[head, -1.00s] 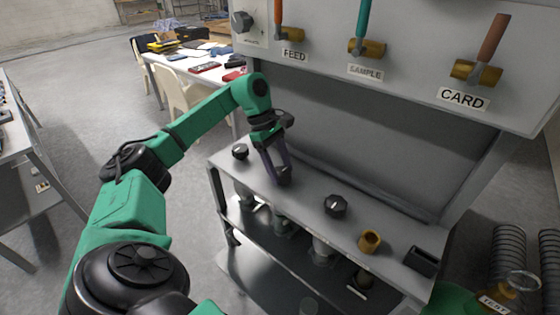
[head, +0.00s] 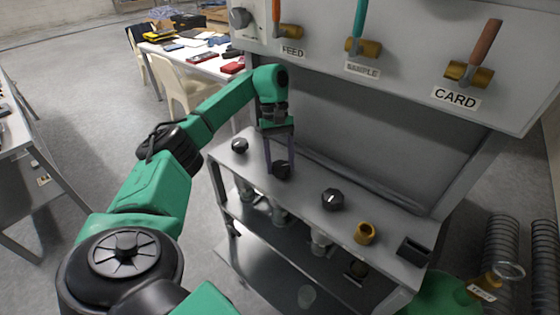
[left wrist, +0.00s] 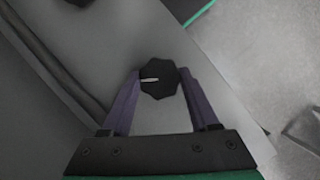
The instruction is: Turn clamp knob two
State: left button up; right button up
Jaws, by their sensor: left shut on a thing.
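Three black clamp knobs stand in a row on the grey shelf (head: 310,176). My left gripper (head: 281,168) is shut on the middle knob (head: 281,174), with one purple finger on each side of it. In the left wrist view the held knob (left wrist: 159,79) is dark and many-sided, with a white pointer line toward the left. The left knob (head: 239,145) and the right knob (head: 332,199) stand free on the shelf. A corner of another knob shows at the top left of the left wrist view. My right gripper is not in view.
A brass fitting (head: 365,233) and a dark square holder (head: 413,251) sit to the right on the shelf. Above hangs a panel with FEED, SAMPLE and CARD valves (head: 468,73). A green container (head: 440,298) stands at lower right.

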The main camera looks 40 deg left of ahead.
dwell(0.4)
pick_arm(q)
jog(key=o, duration=1.4)
